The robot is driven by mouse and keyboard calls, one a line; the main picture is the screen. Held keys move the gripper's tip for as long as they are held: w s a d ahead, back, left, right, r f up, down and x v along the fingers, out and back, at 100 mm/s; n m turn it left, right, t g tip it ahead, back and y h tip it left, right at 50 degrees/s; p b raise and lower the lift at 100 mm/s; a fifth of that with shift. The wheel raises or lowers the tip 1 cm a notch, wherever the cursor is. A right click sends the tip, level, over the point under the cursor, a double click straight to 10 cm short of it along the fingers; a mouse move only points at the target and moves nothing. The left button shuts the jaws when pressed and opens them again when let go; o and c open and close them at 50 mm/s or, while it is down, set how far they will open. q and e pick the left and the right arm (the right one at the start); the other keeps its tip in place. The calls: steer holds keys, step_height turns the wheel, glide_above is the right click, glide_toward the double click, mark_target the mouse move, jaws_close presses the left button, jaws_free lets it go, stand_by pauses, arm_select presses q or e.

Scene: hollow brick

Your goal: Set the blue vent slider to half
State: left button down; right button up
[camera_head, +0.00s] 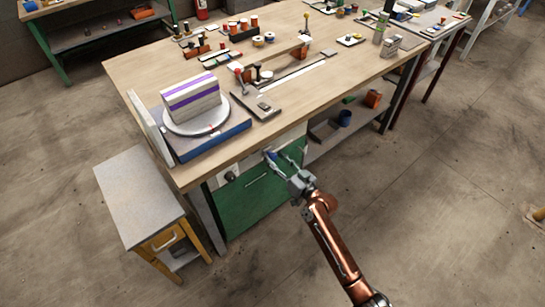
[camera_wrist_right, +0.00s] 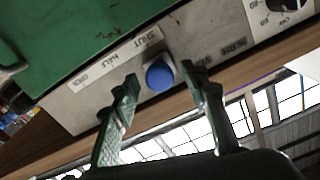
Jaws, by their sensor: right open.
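The blue vent slider (camera_wrist_right: 160,76) is a round blue knob on a grey panel in the right wrist view. A white label strip (camera_wrist_right: 112,60) beside it reads SHUT, HALF and OPEN, upside down. The knob is nearest the SHUT end. My right gripper (camera_wrist_right: 161,77) is open, with one finger on each side of the knob; I cannot tell whether either touches it. In the head view my right gripper (camera_head: 283,160) is at the panel under the bench's front edge, largely covering the slider. My left gripper is not in view.
The panel belongs to a green-fronted cabinet (camera_head: 255,205) under the wooden bench (camera_head: 225,160). A dial (camera_wrist_right: 285,8) sits farther along the panel. A turntable (camera_head: 203,122) with a striped block stands above on the bench. A small side table (camera_head: 135,190) is at left. Floor in front is clear.

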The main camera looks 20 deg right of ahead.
steer(key=shift+x, duration=0.95)
steer(key=shift+c, duration=0.2)
jaws_close()
